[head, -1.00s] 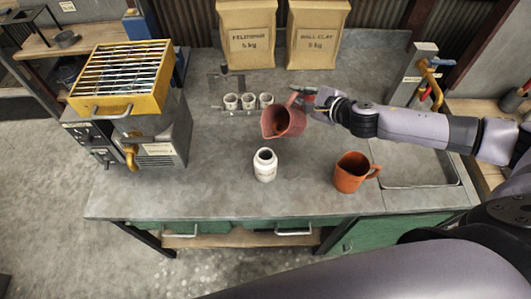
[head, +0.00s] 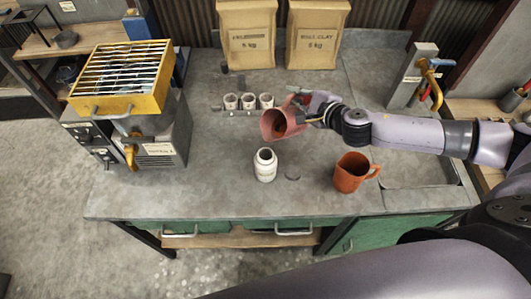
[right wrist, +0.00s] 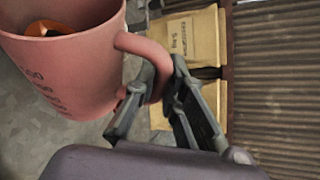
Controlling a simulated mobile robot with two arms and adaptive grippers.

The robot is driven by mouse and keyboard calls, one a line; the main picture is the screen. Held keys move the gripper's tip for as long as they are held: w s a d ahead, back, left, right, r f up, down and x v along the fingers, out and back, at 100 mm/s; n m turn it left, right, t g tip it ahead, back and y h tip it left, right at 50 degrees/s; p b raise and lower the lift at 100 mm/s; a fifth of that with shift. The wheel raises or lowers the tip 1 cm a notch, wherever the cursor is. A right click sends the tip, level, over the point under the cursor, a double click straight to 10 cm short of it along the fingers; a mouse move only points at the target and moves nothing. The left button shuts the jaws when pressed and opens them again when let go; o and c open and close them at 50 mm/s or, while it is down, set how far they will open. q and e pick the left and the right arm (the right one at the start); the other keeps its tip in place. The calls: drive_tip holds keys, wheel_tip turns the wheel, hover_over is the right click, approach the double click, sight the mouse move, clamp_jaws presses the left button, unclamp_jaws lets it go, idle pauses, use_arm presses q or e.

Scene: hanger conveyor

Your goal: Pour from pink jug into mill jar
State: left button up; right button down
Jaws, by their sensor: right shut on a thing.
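The pink jug (head: 274,124) is held above the bench, behind the white mill jar. It is tilted to the left, with its mouth towards the camera. My right gripper (head: 309,106) is shut on its handle; the handle between the fingers (right wrist: 160,88) also shows in the right wrist view, beside the jug's pink wall (right wrist: 85,75). Something orange-brown shows inside the jug in that view. The white mill jar (head: 265,168) stands upright and open on the bench, nearer the camera than the jug and apart from it. My left gripper is out of view.
An orange jug (head: 350,174) stands right of the jar, with a small grey disc (head: 292,172) between them. Several small white cups (head: 248,101) stand behind the pink jug. A yellow-topped machine (head: 122,76) is at left; two paper sacks (head: 313,38) stand at the back.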

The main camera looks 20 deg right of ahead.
sight(286, 104)
drive_tip(key=shift+a, duration=0.1)
idle(0.3)
drive_tip(key=shift+s+a+n, duration=0.2)
drive_tip(key=shift+a+n, duration=0.15)
drive_tip(key=shift+n, duration=0.05)
idle(0.4)
drive_tip(key=shift+s+a+n+t+h, duration=0.25)
drive_tip(key=shift+a+n+t+h, duration=0.15)
drive_tip(key=shift+a, duration=0.05)
idle(0.3)
drive_tip(key=shift+s+a+f+n, duration=0.1)
drive_tip(key=shift+s+a+n, duration=0.15)
drive_tip(key=shift+a+n, duration=0.2)
drive_tip(key=shift+a, duration=0.1)
idle(0.3)
drive_tip(key=shift+s+a+f+n+t+h, duration=0.2)
drive_tip(key=shift+s+a+n+t+h, duration=0.1)
drive_tip(key=shift+a+n+t, duration=0.15)
